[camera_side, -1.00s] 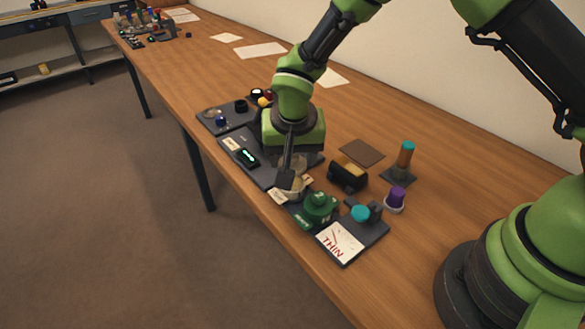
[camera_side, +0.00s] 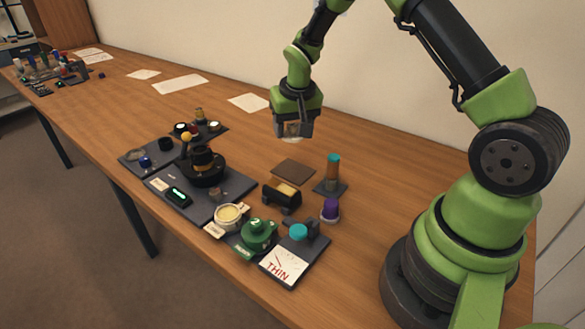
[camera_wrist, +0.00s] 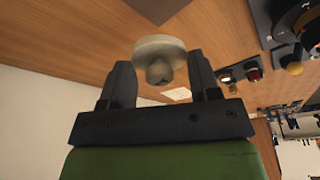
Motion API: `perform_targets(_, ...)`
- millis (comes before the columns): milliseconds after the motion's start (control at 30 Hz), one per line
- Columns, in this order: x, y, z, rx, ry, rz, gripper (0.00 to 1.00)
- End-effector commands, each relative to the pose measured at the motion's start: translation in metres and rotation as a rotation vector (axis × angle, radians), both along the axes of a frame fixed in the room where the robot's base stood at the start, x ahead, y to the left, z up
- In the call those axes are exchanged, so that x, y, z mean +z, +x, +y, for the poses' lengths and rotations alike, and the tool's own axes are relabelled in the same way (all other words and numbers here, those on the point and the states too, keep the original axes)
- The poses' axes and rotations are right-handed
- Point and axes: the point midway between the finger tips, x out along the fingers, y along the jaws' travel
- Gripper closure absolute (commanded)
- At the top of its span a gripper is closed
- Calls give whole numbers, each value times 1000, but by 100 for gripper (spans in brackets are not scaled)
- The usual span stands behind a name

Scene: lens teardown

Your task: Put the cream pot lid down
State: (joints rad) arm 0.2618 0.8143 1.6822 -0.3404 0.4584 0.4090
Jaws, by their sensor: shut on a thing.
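My gripper (camera_side: 292,124) is raised above the table, behind the bench parts. It is shut on the cream pot lid (camera_side: 291,138), a pale disc held below the fingers. In the wrist view the lid (camera_wrist: 150,46) shows as a round pale disc whose knob sits between my gripper's fingers (camera_wrist: 161,72). The cream pot (camera_side: 229,214) stands uncovered at the front of the dark mat, its yellowish inside showing. A flat brown pad (camera_side: 293,172) lies on the table below the lid, with clear air between them.
A black holder (camera_side: 281,196), a teal-topped post (camera_side: 333,170) and a purple-capped piece (camera_side: 330,209) stand around the pad. A green piece (camera_side: 257,234) and a THIN card (camera_side: 284,267) lie in front. The wood behind the pad is clear.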

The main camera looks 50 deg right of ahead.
Motion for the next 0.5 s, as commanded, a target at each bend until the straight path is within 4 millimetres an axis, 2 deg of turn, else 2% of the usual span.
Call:
perform_targets(200,-41,-1,-1,2,1,6,66)
perform_targets(367,-57,-1,-1,0,0,4,66)
perform_targets(500,-79,-1,-1,2,0,5,66)
